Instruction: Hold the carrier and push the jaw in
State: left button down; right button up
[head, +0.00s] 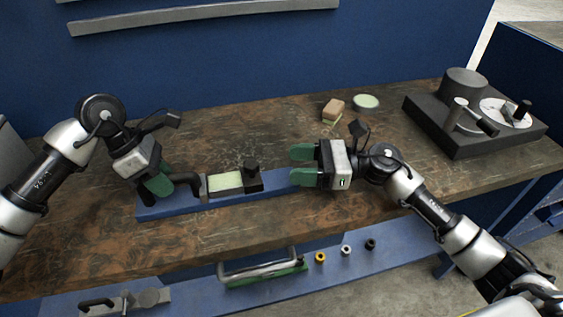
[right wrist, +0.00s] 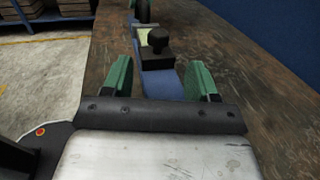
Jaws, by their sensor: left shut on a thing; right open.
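The carrier (head: 226,183) is a pale green-topped piece on a blue rail (head: 280,187) on the bench. A dark upright handle stands at its left end. My left gripper (head: 172,183) is shut at this handle; the exact contact is partly hidden by the fingers. The jaw (head: 253,181) is a black block with a round black knob at the carrier's right end. It also shows in the right wrist view (right wrist: 157,54), ahead of my fingers. My right gripper (head: 297,164) is open and empty, to the right of the jaw and apart from it, with green fingers pointing left.
A dark machine with a round dial (head: 460,125) stands at the back right. A small block (head: 334,108) and a round pale green dish (head: 366,102) lie behind my right gripper. A lower blue shelf (head: 200,300) holds a handled tool and several small rings.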

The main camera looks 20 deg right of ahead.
pick_arm(q)
jog(key=shift+r, duration=0.1)
pick_arm(e)
jog(key=shift+d, duration=0.1)
pick_arm(q)
jog(key=c, duration=0.8)
grip_release()
jog(key=shift+c, duration=0.2)
